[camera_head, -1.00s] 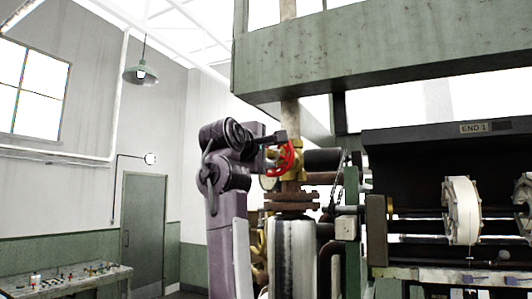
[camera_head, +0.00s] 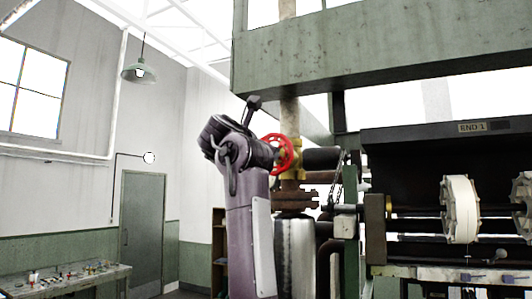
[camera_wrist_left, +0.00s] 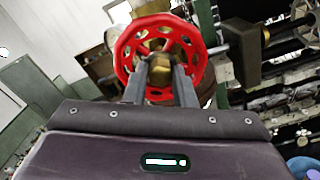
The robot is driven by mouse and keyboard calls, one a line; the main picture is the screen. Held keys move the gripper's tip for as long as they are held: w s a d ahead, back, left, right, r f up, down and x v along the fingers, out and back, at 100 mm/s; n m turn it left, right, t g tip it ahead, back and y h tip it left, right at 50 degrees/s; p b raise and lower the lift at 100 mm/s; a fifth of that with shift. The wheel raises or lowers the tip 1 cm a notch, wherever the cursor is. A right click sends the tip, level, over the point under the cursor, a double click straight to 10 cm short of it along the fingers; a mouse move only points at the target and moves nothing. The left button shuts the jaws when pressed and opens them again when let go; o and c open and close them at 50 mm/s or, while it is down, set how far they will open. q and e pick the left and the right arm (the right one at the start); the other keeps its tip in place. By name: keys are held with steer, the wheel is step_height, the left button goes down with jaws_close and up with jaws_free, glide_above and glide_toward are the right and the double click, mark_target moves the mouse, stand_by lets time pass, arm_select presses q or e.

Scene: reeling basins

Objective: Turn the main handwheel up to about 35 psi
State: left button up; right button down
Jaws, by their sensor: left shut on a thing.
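The main handwheel (camera_head: 284,153) is a red spoked wheel on brass fittings beside the vertical pipe. In the left wrist view the handwheel (camera_wrist_left: 209,62) faces me, with a brass hub at its centre. My left gripper (camera_wrist_left: 161,72) is shut on the handwheel at its middle, one finger either side of the hub. In the head view my left gripper (camera_head: 270,155) meets the wheel from the left; its fingertips are hard to make out. A round pale dial-like face (camera_wrist_left: 117,38) shows partly behind the wheel, unreadable. My right gripper is not in view.
The grey-green overhead beam (camera_head: 400,65) runs above the valve. The reeling machine (camera_head: 440,150) with white reels stands at right. A bench (camera_head: 65,280) with small items stands far left, near a door (camera_head: 143,232). Open air lies left of my arm.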

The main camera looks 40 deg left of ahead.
arm_select(q)
steer(key=n, duration=1.4)
steer(key=shift+n, duration=0.3)
steer(key=o, duration=0.7)
steer(key=shift+o, duration=0.8)
steer(key=shift+w, duration=0.15)
steer(key=b+v, duration=0.3)
steer(key=v, duration=0.4)
